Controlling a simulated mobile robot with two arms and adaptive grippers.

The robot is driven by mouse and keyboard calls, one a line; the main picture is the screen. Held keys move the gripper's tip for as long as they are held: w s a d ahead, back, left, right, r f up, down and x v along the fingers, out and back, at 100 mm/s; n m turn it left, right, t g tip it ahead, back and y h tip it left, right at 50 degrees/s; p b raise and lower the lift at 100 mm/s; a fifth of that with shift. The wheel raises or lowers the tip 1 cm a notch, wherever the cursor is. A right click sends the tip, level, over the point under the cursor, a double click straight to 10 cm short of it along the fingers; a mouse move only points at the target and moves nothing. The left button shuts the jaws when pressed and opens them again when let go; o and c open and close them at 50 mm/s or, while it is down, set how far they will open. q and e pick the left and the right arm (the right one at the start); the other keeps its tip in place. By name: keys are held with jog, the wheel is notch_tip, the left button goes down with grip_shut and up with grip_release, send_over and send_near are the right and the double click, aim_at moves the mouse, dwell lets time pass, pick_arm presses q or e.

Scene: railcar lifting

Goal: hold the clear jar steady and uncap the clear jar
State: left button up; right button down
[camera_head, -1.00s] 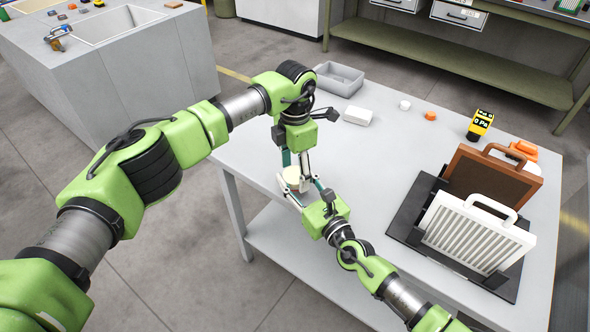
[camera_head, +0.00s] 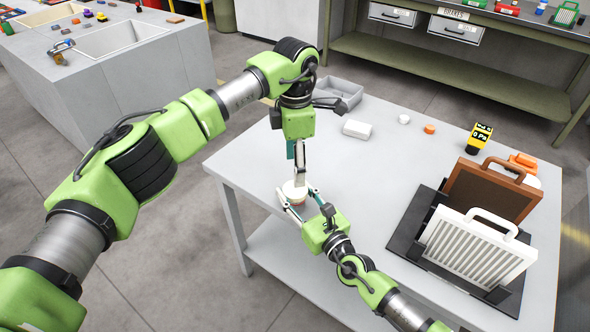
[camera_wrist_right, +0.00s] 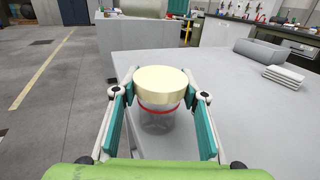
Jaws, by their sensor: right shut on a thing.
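The clear jar (camera_wrist_right: 158,118) stands upright near the table's corner, its pale cream lid (camera_wrist_right: 161,80) on top and a red ring below the lid. In the head view the lid (camera_head: 293,191) shows, while most of the jar's body is hidden. My right gripper (camera_wrist_right: 159,112) is shut on the jar, one teal-padded finger on each side, below the lid. My left gripper (camera_head: 298,165) points down above the lid in the head view and is seen edge-on, so its opening is unclear. The wrist view shows no left finger on the lid.
A black rack holds a brown panel (camera_head: 490,190) and a white panel (camera_head: 478,248) at right.

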aim_at(295, 189)
pick_arm(q)
jog(key=shift+m, duration=0.3)
pick_arm(e)
jog(key=shift+f, duration=0.1)
pick_arm(q)
jog(key=shift+f, duration=0.3)
notch_tip(295, 189, down, 7)
jog(key=c, duration=1.2)
jog(key=n, duration=0.4)
pick_arm(e)
jog(key=shift+d, duration=0.1)
